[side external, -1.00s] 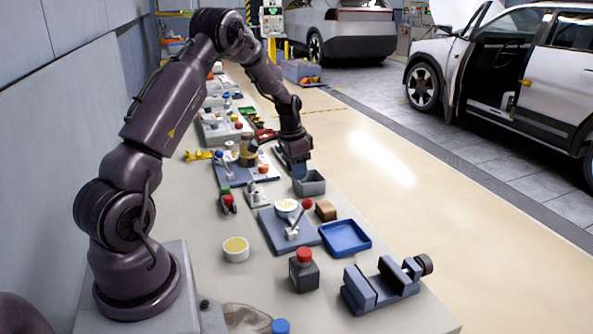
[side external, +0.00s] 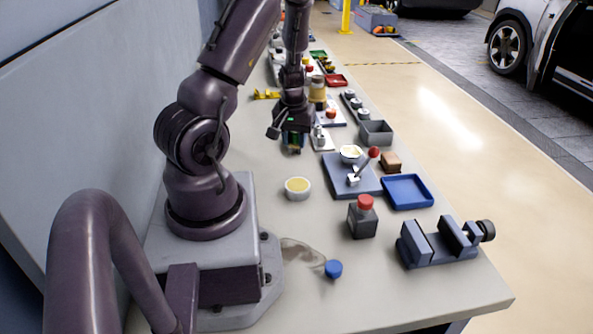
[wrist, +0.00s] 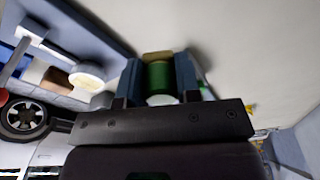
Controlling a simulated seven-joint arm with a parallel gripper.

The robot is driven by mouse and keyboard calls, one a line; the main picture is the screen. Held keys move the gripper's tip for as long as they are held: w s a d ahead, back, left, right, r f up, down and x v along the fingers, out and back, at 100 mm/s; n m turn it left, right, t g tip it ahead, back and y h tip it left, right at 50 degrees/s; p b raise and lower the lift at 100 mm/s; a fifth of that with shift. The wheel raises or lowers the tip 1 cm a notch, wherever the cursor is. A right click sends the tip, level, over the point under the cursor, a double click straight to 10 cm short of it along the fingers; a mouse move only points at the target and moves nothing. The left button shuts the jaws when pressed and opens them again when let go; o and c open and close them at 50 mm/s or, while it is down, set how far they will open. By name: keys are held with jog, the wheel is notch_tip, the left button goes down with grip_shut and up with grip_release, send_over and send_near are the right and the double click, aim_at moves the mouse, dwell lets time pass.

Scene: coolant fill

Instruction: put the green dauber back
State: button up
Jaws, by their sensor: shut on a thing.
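My gripper (side external: 294,146) points down over the bench at the left of the row of tools. It is shut on the green dauber (wrist: 160,76), whose green cylinder shows between the two blue-grey fingers in the wrist view. In the side view only a small bit of green shows between the fingers. I cannot tell whether the dauber touches the bench. A small white stand (side external: 320,138) is just right of the gripper.
Bench between gripper and dish is clear.

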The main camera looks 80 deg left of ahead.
aim_at(296, 170)
jog(key=shift+a+f, duration=0.1)
jog(key=shift+f, duration=0.1)
jog(key=shift+n, duration=0.3)
notch_tip(296, 170, down, 8)
jog(key=shift+w+r, duration=0.1)
jog(key=shift+r, duration=0.1)
jog(key=o, duration=0.9)
jog(key=shift+f, duration=0.15)
jog(key=shift+c, duration=0.2)
